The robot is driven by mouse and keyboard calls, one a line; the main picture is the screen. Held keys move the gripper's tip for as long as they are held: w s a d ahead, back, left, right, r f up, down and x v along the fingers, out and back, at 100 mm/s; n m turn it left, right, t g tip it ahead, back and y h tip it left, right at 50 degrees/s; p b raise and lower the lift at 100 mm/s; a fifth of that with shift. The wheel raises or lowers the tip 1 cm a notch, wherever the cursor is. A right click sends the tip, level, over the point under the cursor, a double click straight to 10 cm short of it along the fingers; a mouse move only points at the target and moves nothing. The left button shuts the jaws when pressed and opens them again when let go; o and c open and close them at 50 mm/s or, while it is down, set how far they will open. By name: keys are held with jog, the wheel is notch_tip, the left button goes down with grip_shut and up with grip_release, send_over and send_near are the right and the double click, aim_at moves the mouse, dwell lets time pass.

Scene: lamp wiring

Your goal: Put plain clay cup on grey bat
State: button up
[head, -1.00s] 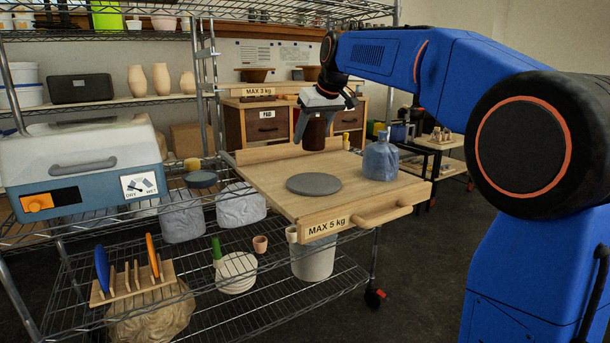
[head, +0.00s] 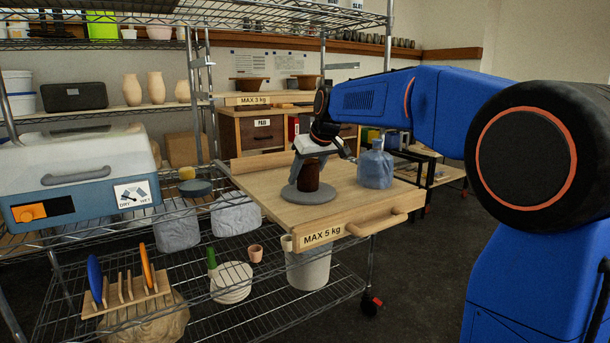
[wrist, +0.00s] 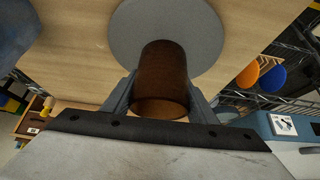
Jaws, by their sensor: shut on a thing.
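A dark brown, cylindrical cup (head: 308,177) is held upright between the fingers of my gripper (head: 311,163). It also shows in the wrist view (wrist: 163,72), with a finger against each side and its open rim toward the camera. I take it to be the plain clay cup. The round grey bat (head: 318,197) lies flat on the wooden pull-out board, and it shows beyond the cup in the wrist view (wrist: 200,28). The cup's base is over the bat; I cannot tell whether it touches or hovers just above it.
The wooden board (head: 267,203), marked MAX 5 kg, has a handle at its front. A blue water jug (head: 376,165) stands on it, right of the bat. A blue-and-white box (head: 75,175) is at left. The board's left part is clear.

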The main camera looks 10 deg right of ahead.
jog(key=o, duration=1.2)
jog(key=shift+o, duration=0.2)
jog(key=v, duration=1.2)
jog(key=s+d+f+m, duration=0.1)
jog(key=s+f, duration=0.9)
jog(key=s, duration=0.3)
jog(key=s+d+f+m+g+h, duration=0.1)
jog(key=s+d+f, duration=0.1)
jog(key=s+f, duration=0.8)
jog(key=s+d+f+m+h, duration=0.1)
jog(key=s+d+f, duration=0.1)
jog(key=s+f, duration=0.7)
jog(key=s, duration=0.7)
jog(key=shift+d+f+m, duration=0.2)
jog(key=shift+f+m, duration=0.1)
jog(key=shift+f, duration=0.1)
